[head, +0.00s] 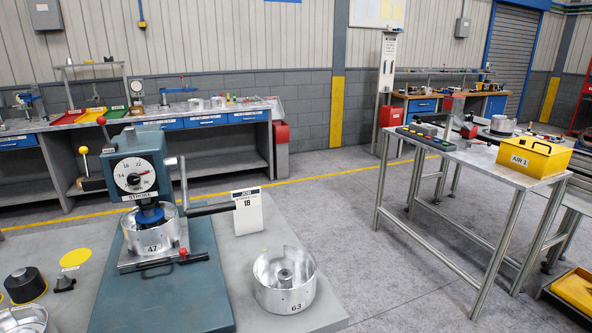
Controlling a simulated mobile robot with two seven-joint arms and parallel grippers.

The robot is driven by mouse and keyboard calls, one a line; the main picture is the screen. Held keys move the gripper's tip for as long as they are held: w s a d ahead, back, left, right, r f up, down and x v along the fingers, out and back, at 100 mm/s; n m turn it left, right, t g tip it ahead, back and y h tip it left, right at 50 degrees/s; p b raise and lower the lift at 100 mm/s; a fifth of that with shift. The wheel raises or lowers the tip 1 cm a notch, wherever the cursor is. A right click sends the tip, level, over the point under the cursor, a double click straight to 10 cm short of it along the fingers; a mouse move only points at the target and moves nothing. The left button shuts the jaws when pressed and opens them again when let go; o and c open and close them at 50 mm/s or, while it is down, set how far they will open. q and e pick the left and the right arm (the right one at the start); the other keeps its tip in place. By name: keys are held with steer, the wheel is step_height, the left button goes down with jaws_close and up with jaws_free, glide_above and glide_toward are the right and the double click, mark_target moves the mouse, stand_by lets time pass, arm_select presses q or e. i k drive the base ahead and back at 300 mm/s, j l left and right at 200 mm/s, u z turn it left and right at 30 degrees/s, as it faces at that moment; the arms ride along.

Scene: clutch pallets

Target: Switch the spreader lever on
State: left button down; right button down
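A teal press (140,150) with a dial marked STROKE stands on a teal base plate at the left front. A lever with a yellow ball (102,121) stands up at its left side. A black bar (210,209) sticks out to the right. A silver drum marked 47 (148,238) sits under the press's blue tip, with a red-tipped handle (184,254) at its front. No label reads spreader, so I cannot tell which part is the spreader lever. Neither of my grippers is in view.
A silver drum marked 63 (285,281) stands right of the press. A JOB 18 card (248,211) stands behind it. A yellow disc (75,258) and black parts lie at left. A metal table (480,158) with a yellow AIR 1 box (533,158) stands at right; open floor lies between.

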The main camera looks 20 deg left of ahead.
mark_target(84, 150)
steer(key=k+j+u, duration=0.5)
steer(key=u, duration=0.2)
steer(key=j, duration=0.1)
